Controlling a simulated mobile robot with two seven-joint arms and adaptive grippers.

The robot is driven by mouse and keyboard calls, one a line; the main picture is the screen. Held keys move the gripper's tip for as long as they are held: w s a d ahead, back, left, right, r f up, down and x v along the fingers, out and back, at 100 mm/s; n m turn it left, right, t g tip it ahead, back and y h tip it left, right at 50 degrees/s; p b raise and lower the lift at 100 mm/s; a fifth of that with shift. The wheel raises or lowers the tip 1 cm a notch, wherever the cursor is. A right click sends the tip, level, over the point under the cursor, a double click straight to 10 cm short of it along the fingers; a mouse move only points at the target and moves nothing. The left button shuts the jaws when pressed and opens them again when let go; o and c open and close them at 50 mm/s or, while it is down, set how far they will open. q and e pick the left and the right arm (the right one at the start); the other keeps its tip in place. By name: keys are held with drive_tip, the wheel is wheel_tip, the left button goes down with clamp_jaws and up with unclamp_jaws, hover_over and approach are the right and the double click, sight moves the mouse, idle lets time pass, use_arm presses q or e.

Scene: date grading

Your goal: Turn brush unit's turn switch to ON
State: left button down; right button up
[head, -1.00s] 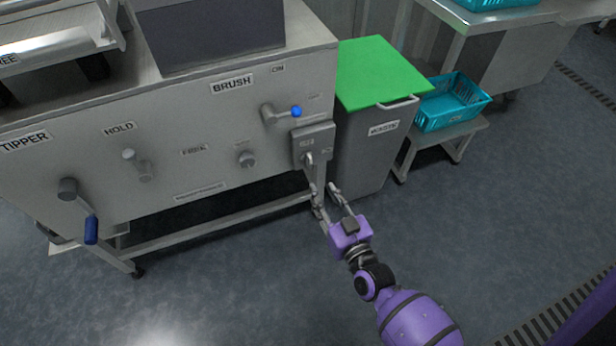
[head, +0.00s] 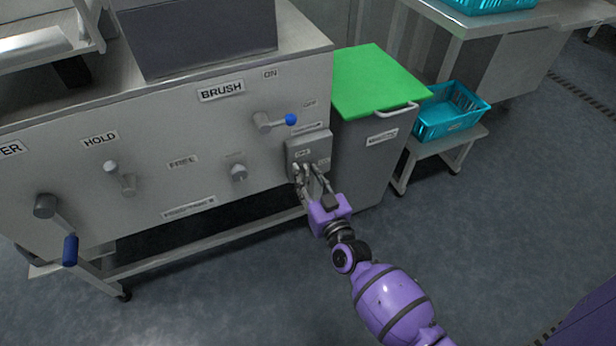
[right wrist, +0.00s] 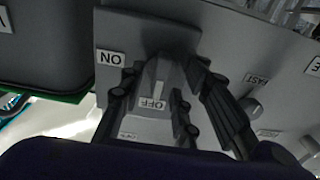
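The turn switch sits on a grey box (head: 306,148) at the right end of the BRUSH unit's front panel (head: 215,130). In the right wrist view, the switch's dark knob (right wrist: 168,72) has a pale pointer mark directed at the OFF label (right wrist: 153,103). The ON label (right wrist: 110,57) is to its left there. My right gripper (head: 308,172) is at the box, its fingers open on either side of the knob in the wrist view (right wrist: 160,110). Whether they touch it is unclear. The fingers partly hide the knob in the head view. My left gripper is not in view.
A lever with a blue ball (head: 291,120) sticks out just above the switch box. A small knob (head: 239,172) and further levers are to the left. A bin with a green lid (head: 375,80) stands close on the right. The floor in front is clear.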

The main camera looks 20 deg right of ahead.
clamp_jaws()
drive_tip(key=shift+m, duration=0.4)
drive_tip(key=m, duration=0.6)
drive_tip(key=shift+d+m, duration=0.1)
drive_tip(key=shift+m, duration=0.3)
drive_tip(key=m, duration=0.5)
drive_tip(key=shift+s+f, duration=0.1)
drive_tip(key=shift+f, duration=0.1)
drive_tip(key=m+b, duration=0.1)
drive_tip(key=m, duration=0.4)
drive_tip(key=shift+m, duration=0.3)
